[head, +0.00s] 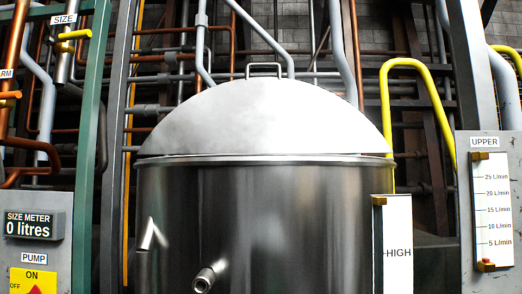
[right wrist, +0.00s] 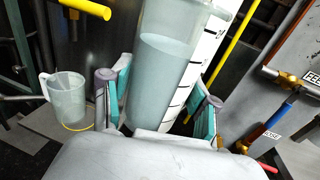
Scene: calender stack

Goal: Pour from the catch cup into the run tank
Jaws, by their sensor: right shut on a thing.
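My right gripper (right wrist: 155,100) shows in the right wrist view, its teal-padded fingers on either side of a clear cup (right wrist: 165,65). It is shut on this cup, which I take to be the catch cup. The cup holds pale grey-blue liquid and stands tilted in the picture. A large steel tank (head: 265,220) fills the middle of the head view. It bears no label that I can see, so I cannot tell if it is the run tank. A domed lid (head: 265,120) with a top handle sits at its rim. Neither gripper shows in the head view.
A clear jug (right wrist: 68,98) with a handle stands on a grey ledge left of the gripper. A white scale (right wrist: 205,55) is close behind the cup. Yellow pipe (head: 425,75), the HIGH gauge (head: 398,235) and the UPPER flow meter (head: 492,205) flank the tank. The size meter (head: 32,225) reads 0 litres.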

